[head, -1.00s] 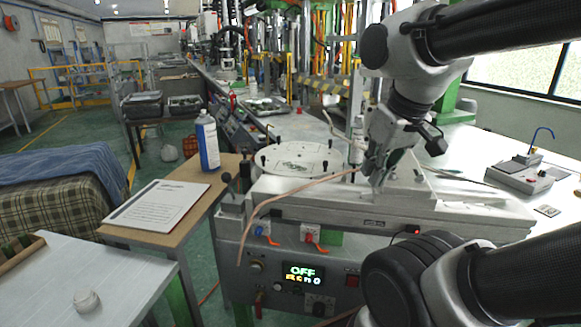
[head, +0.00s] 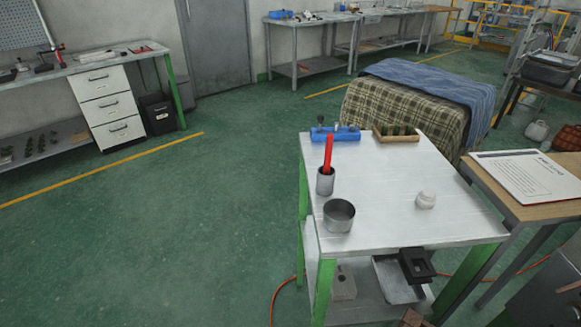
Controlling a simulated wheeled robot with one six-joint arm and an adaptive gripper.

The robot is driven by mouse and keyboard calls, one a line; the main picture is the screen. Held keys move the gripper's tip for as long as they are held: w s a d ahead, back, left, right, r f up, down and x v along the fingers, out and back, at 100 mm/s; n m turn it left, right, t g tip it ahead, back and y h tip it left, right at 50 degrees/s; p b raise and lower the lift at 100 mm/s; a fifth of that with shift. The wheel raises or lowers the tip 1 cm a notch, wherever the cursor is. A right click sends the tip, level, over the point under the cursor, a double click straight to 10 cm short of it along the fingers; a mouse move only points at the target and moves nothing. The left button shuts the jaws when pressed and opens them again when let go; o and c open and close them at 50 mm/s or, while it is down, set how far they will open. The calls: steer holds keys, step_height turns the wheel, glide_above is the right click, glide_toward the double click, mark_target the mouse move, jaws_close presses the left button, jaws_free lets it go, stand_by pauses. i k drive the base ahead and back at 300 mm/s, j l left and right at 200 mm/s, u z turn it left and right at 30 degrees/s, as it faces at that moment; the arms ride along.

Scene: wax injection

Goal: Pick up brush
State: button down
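A red stick-like thing (head: 328,152), perhaps the brush handle, stands nearly upright in a small metal cup (head: 326,182). Its lower end is hidden inside the cup, so I cannot tell if it is a brush. The cup stands near the left edge of a white-topped table (head: 385,185) with green legs. My gripper is not in view now, so its state and any contact do not show.
A wider metal bowl (head: 339,216) stands close in front of the cup. Open green floor (head: 170,230) lies to the left.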

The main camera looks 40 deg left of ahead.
mark_target(329, 136)
steer(key=u, duration=1.55)
steer(key=z, duration=1.75)
steer(key=u, duration=1.75)
steer(key=i+j+z, duration=0.1)
steer(key=i+j, duration=0.05)
steer(key=i, duration=0.05)
